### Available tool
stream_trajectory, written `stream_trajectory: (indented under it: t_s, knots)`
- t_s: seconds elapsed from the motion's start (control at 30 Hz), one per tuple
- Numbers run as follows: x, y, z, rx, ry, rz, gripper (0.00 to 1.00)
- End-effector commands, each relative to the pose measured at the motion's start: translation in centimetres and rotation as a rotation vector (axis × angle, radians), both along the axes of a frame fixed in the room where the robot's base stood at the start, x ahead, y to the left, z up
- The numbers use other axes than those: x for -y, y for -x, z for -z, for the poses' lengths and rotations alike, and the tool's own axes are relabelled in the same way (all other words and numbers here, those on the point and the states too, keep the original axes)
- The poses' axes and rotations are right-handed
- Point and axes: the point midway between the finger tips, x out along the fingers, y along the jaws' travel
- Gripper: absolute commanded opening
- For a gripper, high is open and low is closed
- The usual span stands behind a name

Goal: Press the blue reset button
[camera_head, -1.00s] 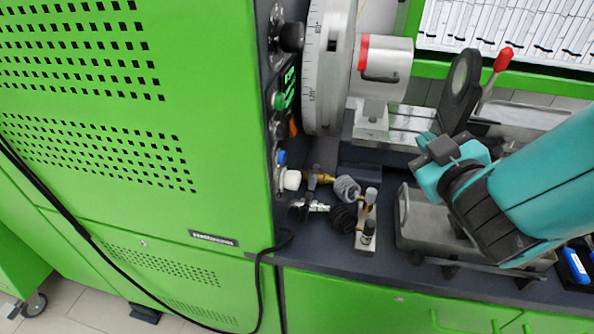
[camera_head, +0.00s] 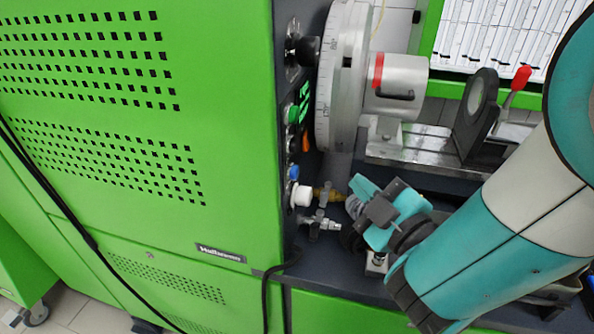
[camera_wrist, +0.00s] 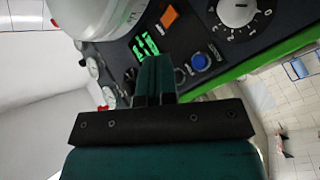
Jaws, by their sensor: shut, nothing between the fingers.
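The blue reset button (camera_head: 294,172) sits on the dark side panel of the green cabinet, just above a white knob. In the wrist view the blue button (camera_wrist: 200,61) shows as a round cap right of my fingers. My gripper (camera_head: 356,198) is to the right of the button and a little lower, apart from it. In the wrist view my gripper (camera_wrist: 156,68) points at the panel with its teal fingers together and nothing between them. The fingers hide part of the panel.
A white knob (camera_head: 302,195) and brass and metal fittings (camera_head: 322,224) stick out below the button. A green button (camera_head: 292,114) and a large graduated dial (camera_head: 341,80) are above.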

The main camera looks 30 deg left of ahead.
Motion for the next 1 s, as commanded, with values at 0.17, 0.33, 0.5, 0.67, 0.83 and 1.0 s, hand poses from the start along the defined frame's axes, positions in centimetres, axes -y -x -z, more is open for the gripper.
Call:
stream_trajectory:
  t_s: [0.17,0.33,0.5,0.67,0.83,1.0]
  knots:
    - [-2.7,0.7,-0.2,0.0,0.0,-0.003,0.0]
    - [-4.8,1.1,-0.3,0.0,0.001,-0.001,0.0]
    - [-6.0,1.5,-0.2,0.0,0.001,-0.001,0.0]
    - [-6.5,1.5,-0.1,-0.001,0.0,0.001,0.0]
    - [-6.5,1.5,0.0,0.0,0.001,0.001,0.0]
    - [-6.5,1.5,0.0,0.0,0.001,0.001,0.0]
